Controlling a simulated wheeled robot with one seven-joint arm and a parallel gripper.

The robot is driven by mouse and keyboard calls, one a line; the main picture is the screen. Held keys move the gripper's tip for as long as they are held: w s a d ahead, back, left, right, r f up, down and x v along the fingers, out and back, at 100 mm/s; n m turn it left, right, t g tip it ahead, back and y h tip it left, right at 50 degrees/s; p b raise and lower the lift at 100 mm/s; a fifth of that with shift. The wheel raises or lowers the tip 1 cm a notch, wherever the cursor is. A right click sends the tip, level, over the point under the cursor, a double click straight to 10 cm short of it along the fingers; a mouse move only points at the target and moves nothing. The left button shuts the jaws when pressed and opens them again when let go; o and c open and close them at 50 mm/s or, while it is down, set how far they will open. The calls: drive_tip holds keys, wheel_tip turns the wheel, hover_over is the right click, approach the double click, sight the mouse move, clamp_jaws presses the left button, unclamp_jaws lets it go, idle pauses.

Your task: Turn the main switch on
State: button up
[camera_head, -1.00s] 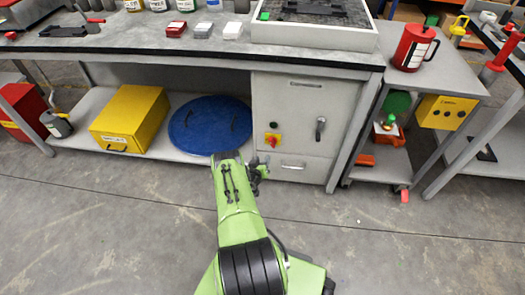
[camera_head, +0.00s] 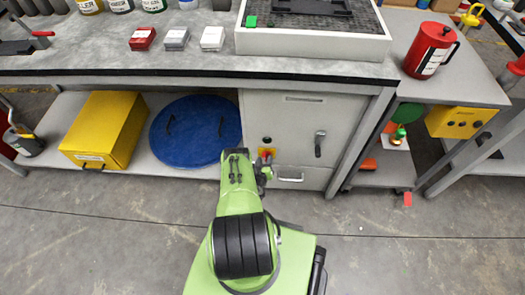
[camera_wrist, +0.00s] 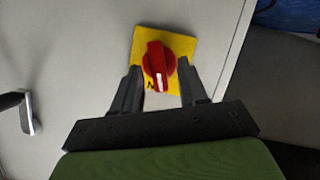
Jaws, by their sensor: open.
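The main switch is a red rotary knob (camera_wrist: 159,66) on a yellow square plate (camera_wrist: 180,46), mounted on a grey cabinet front. In the head view the switch (camera_head: 267,153) shows small, partly hidden behind my arm. My gripper (camera_wrist: 158,76) is open in the wrist view, with one dark finger on each side of the knob's lower part. The fingertips overlap the plate in the picture. I cannot tell whether they touch the knob. A white mark shows on the knob's lower end. In the head view my gripper (camera_head: 264,172) is close to the cabinet front.
A lever handle (camera_head: 320,143) sits on the cabinet (camera_head: 290,115), right of the switch, and a drawer pull (camera_head: 290,179) sits below. A blue disc (camera_head: 195,130) and a yellow box (camera_head: 105,130) are on the lower shelf to the left. The floor in front is clear.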

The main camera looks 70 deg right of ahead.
clamp_jaws()
drive_tip(key=shift+s+r+m+t+p, duration=0.25)
drive_tip(key=shift+m+p, duration=0.25)
drive_tip(key=shift+p, duration=0.3)
drive_tip(key=shift+s+d+f+m+t+y, duration=0.1)
drive_tip(key=shift+m+t+y, duration=0.1)
drive_tip(key=shift+m+t, duration=0.25)
drive_tip(key=shift+f+m+t+y, duration=0.1)
drive_tip(key=shift+m+t+y, duration=0.15)
drive_tip(key=shift+m, duration=0.3)
unclamp_jaws()
